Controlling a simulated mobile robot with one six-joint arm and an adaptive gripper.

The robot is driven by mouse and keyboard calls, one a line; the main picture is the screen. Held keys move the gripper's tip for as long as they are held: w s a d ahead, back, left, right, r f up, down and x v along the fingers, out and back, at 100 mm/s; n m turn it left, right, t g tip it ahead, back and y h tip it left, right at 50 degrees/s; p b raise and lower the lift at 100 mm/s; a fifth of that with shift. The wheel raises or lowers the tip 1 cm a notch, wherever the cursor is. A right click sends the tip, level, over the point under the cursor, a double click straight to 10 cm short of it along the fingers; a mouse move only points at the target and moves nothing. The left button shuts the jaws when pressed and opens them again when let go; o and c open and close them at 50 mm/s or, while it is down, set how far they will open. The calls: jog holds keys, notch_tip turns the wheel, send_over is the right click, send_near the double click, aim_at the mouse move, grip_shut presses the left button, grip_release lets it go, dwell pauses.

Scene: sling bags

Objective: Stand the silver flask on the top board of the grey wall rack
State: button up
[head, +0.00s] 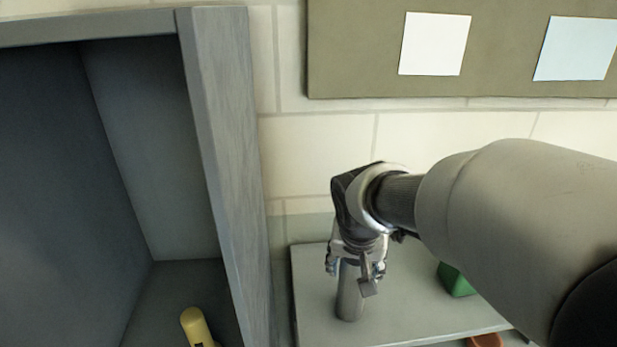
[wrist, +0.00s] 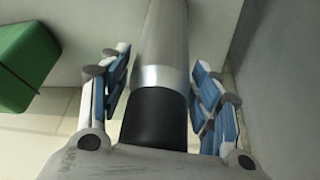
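The silver flask (head: 349,298) stands upright on the top board (head: 313,290) of the grey wall rack, near the board's left side. In the wrist view the flask (wrist: 163,45) shows its silver body and black cap (wrist: 155,118), the cap close to my palm. My gripper (head: 355,268) points down over the flask, its fingers on either side of it. In the wrist view my gripper (wrist: 160,75) looks open, with narrow gaps between pads and flask. My gripper hides the flask's upper part in the head view.
A green block (head: 456,280) stands on the board to the right, partly behind my arm; it also shows in the wrist view (wrist: 28,62). An orange thing (head: 485,340) is below the board's front edge. A grey cabinet (head: 222,150) with a yellow bottle (head: 194,326) is left.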

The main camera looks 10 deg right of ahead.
jog(key=shift+o, duration=0.9)
jog(key=shift+r, duration=0.2)
jog(key=p+v, duration=0.1)
jog(key=v, duration=1)
jog(key=s+f+n, duration=0.1)
jog(key=s+f, duration=0.2)
jog(key=s, duration=0.5)
jog(key=s+d+f+n+y, duration=0.1)
jog(key=s+f+n, duration=0.1)
jog(key=s, duration=0.7)
jog(key=shift+f+n, duration=0.3)
jog(key=shift+f, duration=0.25)
jog(key=shift+s, duration=0.2)
